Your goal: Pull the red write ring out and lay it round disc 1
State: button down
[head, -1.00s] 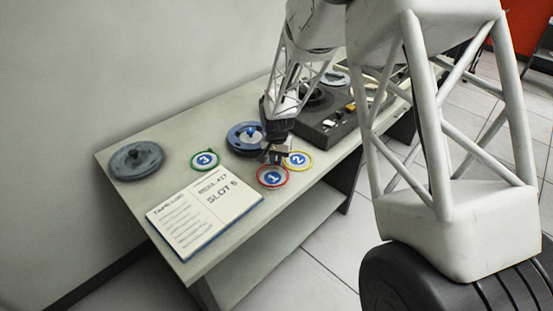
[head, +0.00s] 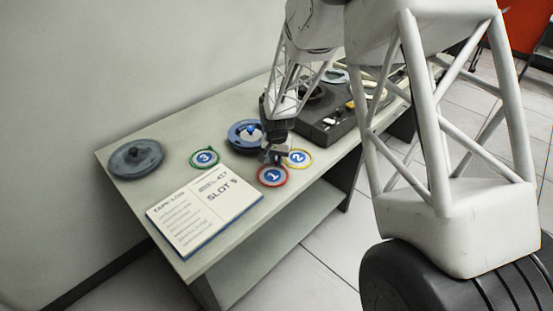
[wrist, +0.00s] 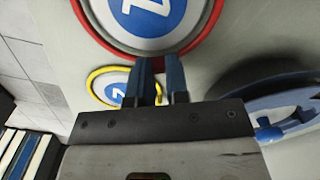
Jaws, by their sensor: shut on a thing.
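Disc 1 (head: 272,175) is a blue disc with a white number, lying near the table's front edge. The red write ring (wrist: 213,27) lies round its rim, and the disc's blue face (wrist: 152,18) fills the top of the wrist view. My gripper (head: 274,160) is low at the far edge of disc 1. In the wrist view its two dark blue fingers (wrist: 162,66) are shut on the near edge of the red ring. The part of the ring between the fingertips is mostly hidden.
Disc 2 (head: 297,158), yellow-rimmed, lies close at the right. Disc 3 (head: 205,157), green-rimmed, lies left. A blue reel (head: 236,142) stands behind my gripper, and a grey reel (head: 125,166) at far left. An open book (head: 190,222) lies in front; a dark tape machine (head: 318,134) stands right.

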jog(key=shift+f, duration=0.4)
dwell(0.3)
jog(key=c, duration=1)
grip_release()
jog(key=shift+c, duration=1.2)
jog(key=shift+r, duration=0.1)
jog(key=shift+r, duration=3.4)
